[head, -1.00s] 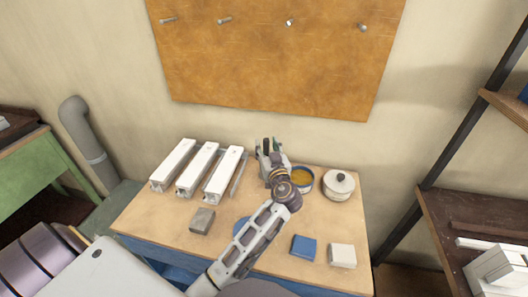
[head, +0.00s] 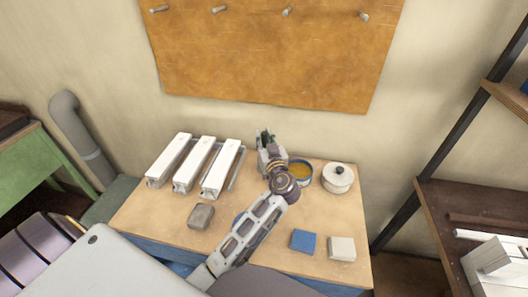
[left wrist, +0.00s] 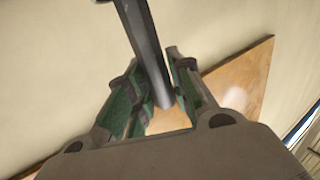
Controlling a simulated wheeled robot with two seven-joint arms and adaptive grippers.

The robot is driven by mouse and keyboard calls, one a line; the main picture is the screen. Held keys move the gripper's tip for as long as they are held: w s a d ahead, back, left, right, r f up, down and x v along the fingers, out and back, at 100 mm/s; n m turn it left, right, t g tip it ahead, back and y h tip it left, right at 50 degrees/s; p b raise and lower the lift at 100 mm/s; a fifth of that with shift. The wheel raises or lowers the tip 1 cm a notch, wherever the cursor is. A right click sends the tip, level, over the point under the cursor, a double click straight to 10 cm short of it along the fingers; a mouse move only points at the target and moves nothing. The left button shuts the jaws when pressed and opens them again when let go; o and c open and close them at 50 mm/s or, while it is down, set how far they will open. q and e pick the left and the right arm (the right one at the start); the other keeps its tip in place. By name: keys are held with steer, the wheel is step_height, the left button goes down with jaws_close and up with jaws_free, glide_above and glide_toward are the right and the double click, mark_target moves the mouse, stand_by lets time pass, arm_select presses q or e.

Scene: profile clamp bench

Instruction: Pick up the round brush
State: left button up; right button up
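My left gripper (head: 265,137) is over the back edge of the table in the head view, left of the blue-rimmed bowl. In the left wrist view its green-padded fingers (left wrist: 158,85) stand close on both sides of a dark grey rod (left wrist: 147,45). The rod appears to be the handle of the round brush, and the fingers look shut on it. Its lower end shows between the fingers, and its other end runs out of the top of the picture. I cannot see any bristles. My right gripper is not in view.
On the table (head: 150,218) are several white profiles (head: 194,165) at left, a grey block (head: 201,216), a bowl with yellowish contents (head: 299,171), a white lidded pot (head: 338,179), a blue block (head: 303,241) and a white block (head: 342,248).

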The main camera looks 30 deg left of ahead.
arm_select(q)
jaws_close()
steer(key=shift+r, duration=0.7)
step_height(320, 180, up, 5)
steer(key=shift+f, duration=0.1)
step_height(320, 180, up, 3)
steer(key=shift+r, duration=0.45)
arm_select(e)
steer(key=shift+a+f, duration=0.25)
